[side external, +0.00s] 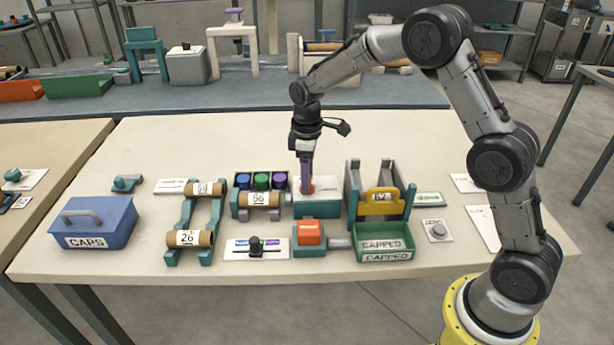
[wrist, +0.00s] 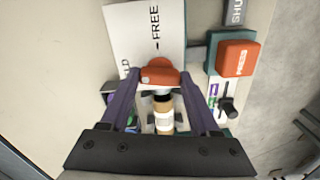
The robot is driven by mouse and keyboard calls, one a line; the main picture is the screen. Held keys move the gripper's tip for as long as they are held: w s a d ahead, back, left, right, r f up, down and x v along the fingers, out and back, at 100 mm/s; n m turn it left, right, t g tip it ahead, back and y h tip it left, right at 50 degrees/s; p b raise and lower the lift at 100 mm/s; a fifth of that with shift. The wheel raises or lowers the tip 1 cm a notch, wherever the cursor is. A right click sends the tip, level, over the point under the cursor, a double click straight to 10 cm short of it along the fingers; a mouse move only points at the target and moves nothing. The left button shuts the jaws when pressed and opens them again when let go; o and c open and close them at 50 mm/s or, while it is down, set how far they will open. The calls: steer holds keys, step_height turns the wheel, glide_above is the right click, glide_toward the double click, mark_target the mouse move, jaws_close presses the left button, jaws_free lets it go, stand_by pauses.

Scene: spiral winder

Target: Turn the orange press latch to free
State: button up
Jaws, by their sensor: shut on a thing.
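The orange press latch (wrist: 160,76) sits on a white plate (wrist: 132,30) in the wrist view. In the side view my gripper (side external: 307,186) points straight down onto the teal block (side external: 317,210) that carries the plate. There only a small orange bit of the latch (side external: 311,181) shows beside the fingers. The latch's exact angle is hard to tell.
An orange PRESS button (side external: 310,232) stands in front of the teal block, and a slider panel (side external: 256,248) lies left of it. A cardboard roll (side external: 260,199) and coloured caps (side external: 262,181) are close on the left. A yellow-handled stand (side external: 383,202) and green CAPPED tray (side external: 383,240) are on the right.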

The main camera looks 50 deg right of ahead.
steer(key=m, duration=0.4)
steer(key=shift+m, duration=0.3)
steer(key=m, duration=0.3)
steer(key=shift+m, duration=0.3)
steer(key=m, duration=0.4)
steer(key=shift+r+m, duration=0.1)
steer(key=shift+m, duration=1.7)
steer(key=o, duration=1.4)
steer(key=shift+c, duration=0.2)
step_height(320, 180, up, 14)
